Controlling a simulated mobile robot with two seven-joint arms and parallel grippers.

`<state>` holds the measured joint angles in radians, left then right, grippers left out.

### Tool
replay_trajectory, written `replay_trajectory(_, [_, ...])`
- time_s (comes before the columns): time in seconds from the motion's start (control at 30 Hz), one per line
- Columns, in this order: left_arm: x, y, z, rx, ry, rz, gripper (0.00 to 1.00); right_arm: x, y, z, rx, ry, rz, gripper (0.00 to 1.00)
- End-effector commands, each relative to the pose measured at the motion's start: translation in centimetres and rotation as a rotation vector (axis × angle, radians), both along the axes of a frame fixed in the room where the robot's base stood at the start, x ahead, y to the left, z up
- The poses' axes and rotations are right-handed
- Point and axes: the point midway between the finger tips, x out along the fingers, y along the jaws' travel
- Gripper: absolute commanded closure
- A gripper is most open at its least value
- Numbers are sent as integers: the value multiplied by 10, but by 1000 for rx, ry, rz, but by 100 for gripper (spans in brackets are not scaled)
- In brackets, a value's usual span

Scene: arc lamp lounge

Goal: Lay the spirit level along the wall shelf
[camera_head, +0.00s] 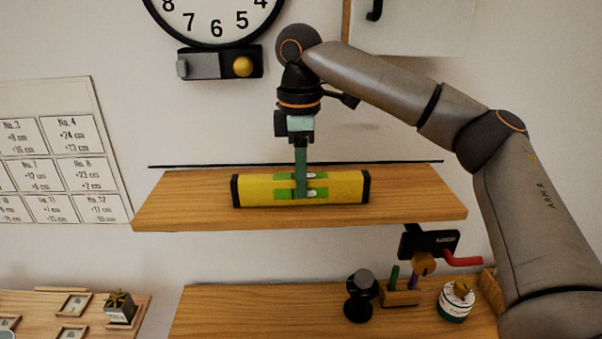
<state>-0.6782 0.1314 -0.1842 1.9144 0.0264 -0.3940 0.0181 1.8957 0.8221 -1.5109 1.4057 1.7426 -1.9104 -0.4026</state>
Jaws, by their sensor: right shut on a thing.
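The spirit level (345,188) is a yellow bar with black end caps and green marks near its middle. It lies lengthwise along the wooden wall shelf (420,201), at about the middle of its length. It looks to be on the board or just above it; I cannot tell if it touches. My right gripper (301,182) reaches down from above and is shut on the middle of the level. Its fingertips partly cover the green marks. My left gripper is not in view.
A clock (216,20) hangs above, with a small dark bracket (220,64) under it. A lower wooden surface (260,310) holds a black object (361,295), a small holder (400,296) and a white round container (455,302). The shelf is bare at both ends.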

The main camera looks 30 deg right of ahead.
Motion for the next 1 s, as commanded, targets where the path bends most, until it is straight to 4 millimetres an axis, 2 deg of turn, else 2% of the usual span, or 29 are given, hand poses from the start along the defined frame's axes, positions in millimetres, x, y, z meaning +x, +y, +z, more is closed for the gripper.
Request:
replay_trajectory(0.07, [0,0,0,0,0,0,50,0,0,-1,0,-1,0,100])
replay_trajectory(0.1, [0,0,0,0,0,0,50,0,0,-1,0,-2,0,62])
replay_trajectory(0.4, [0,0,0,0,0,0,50,0,0,-1,-1,-1,-1,31])
replay_trajectory(0.63, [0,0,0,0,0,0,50,0,0,-1,-1,1,-1,31])
replay_trajectory(0.77, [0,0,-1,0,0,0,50,1,0,6,-1,-1,-1,31])
replay_trajectory(0.87, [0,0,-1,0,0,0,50,1,1,22,1,-3,0,31])
replay_trajectory(1.0, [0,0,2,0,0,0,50,1,1,56,-1,-6,-3,31])
